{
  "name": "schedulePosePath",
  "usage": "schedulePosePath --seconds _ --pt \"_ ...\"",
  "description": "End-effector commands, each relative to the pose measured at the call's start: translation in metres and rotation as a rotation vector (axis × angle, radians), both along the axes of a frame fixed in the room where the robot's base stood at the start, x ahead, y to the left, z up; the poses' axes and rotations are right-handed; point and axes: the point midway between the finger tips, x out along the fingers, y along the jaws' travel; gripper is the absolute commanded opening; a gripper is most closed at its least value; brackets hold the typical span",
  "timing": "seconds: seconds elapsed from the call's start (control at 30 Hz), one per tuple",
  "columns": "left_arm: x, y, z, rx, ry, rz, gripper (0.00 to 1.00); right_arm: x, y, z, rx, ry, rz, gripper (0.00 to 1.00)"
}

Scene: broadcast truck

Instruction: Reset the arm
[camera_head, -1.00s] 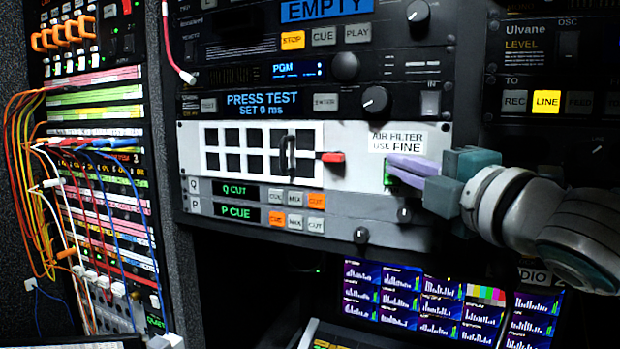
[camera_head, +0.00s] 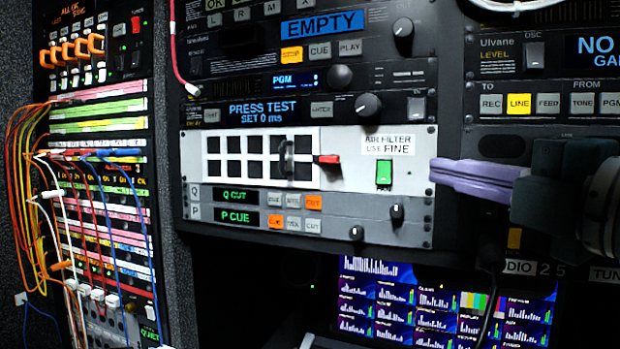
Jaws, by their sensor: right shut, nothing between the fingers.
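My right gripper (camera_head: 440,179) comes in from the right with its lavender fingers shut and empty. Its fingertips are in front of the right end of the light grey rack panel (camera_head: 350,183), to the right of a green rocker switch (camera_head: 384,174); a gap shows between them and the switch. The dark gripper body and light wrist cover part of the rack at the right. My left gripper is not in view.
The panel carries a white grid of black squares (camera_head: 231,157), a dark handle (camera_head: 286,158) and a red lever (camera_head: 327,159). Knobs protrude below (camera_head: 397,212). A patch bay with hanging cables (camera_head: 68,200) stands at left. Monitors (camera_head: 400,305) glow below.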

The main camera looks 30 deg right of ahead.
Motion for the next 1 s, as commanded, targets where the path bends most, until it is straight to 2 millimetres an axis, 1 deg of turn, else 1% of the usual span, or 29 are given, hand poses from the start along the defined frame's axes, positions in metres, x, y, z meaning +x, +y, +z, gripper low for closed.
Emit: schedulePosePath --seconds 0.47,0.57,0.63,0.67,0.7,0.73,0.77,0.8,0.83,0.9,1.0 --pt "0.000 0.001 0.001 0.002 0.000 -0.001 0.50 0.000 0.000 0.000 0.008 0.004 -0.003 0.00" --pt "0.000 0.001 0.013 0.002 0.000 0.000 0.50 -0.002 -0.005 -0.011 0.116 0.071 -0.045 0.00" --pt "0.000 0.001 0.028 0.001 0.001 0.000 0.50 -0.009 -0.009 -0.033 0.292 0.180 -0.120 0.00" --pt "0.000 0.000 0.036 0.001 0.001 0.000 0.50 -0.015 -0.009 -0.046 0.389 0.242 -0.163 0.00" --pt "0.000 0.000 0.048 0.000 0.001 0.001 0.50 -0.026 -0.005 -0.066 0.529 0.332 -0.228 0.00" --pt "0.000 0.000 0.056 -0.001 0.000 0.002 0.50 -0.036 0.000 -0.081 0.638 0.404 -0.282 0.00" --pt "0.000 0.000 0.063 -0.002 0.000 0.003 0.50 -0.048 0.008 -0.096 0.741 0.477 -0.338 0.00" --pt "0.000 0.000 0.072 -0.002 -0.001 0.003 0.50 -0.065 0.020 -0.114 0.868 0.569 -0.412 0.00" --pt "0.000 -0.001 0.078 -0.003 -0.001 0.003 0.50 -0.078 0.031 -0.125 0.951 0.635 -0.465 0.00" --pt "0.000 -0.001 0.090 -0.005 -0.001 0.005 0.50 -0.107 0.056 -0.144 1.109 0.769 -0.579 0.00" --pt "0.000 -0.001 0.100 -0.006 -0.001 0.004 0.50 -0.142 0.087 -0.158 1.253 0.916 -0.711 0.00"
